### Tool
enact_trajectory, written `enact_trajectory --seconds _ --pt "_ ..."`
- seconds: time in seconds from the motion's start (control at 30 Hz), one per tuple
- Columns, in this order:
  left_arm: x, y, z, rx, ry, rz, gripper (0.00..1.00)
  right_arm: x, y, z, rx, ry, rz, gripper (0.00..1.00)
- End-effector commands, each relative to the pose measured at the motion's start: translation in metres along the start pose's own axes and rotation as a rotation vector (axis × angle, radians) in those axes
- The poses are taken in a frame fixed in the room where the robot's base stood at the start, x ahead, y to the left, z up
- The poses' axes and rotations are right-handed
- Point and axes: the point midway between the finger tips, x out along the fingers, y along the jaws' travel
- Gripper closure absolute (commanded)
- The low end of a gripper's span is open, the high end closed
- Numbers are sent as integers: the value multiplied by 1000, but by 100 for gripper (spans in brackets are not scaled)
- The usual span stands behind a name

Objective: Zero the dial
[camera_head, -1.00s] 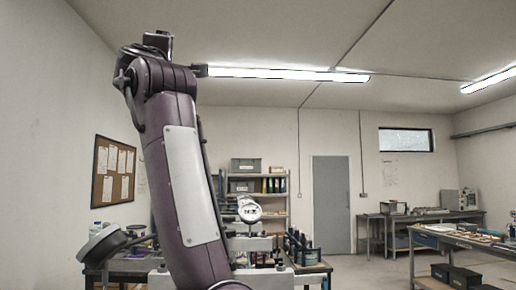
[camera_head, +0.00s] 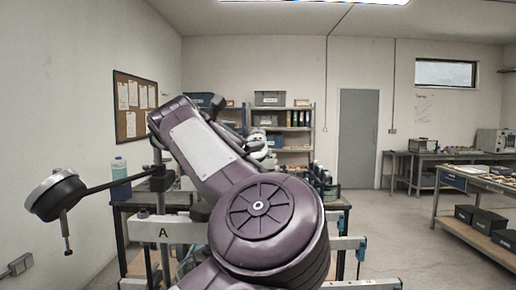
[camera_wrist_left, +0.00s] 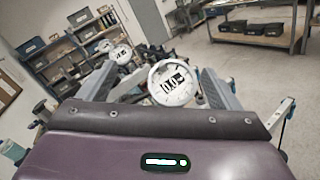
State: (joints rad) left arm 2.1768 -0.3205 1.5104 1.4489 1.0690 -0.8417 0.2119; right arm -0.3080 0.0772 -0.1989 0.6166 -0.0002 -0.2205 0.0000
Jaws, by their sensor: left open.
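A round white dial (camera_wrist_left: 172,83) with a dark readout that seems to show 0.0 is in the left wrist view, seen between the two grey fingers of my left gripper (camera_wrist_left: 158,72). The fingers are wide apart and hold nothing; I cannot tell how far beyond them the dial is. A second white dial (camera_wrist_left: 119,55) is further off to the left. In the head view a white dial (camera_head: 257,139) shows partly behind my purple left arm, and the arm hides most of my left gripper there. My right gripper is not in view.
At left, a round gauge (camera_head: 56,194) with a hanging stem is on a rod from a post. A pale bar marked A (camera_head: 163,232) is below. A bottle (camera_head: 119,178) stands on the bench.

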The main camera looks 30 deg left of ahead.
Motion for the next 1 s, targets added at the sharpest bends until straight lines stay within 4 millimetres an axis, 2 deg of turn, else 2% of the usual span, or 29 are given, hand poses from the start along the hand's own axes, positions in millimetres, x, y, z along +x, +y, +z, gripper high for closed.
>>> enact_trajectory --seconds 0.2,0.23,0.4,0.6,0.73,1.0 --pt "0 -23 -41 -2 4 0 15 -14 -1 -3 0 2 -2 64" --pt "9 -20 -35 2 0 -4 15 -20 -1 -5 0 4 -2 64" --pt "44 -19 -35 2 1 -2 15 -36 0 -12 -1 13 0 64" --pt "68 -20 -38 2 2 -2 15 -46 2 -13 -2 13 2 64" --pt "74 -21 -39 2 1 -1 15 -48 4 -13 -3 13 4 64" --pt "75 -21 -39 2 1 1 15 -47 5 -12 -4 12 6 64"
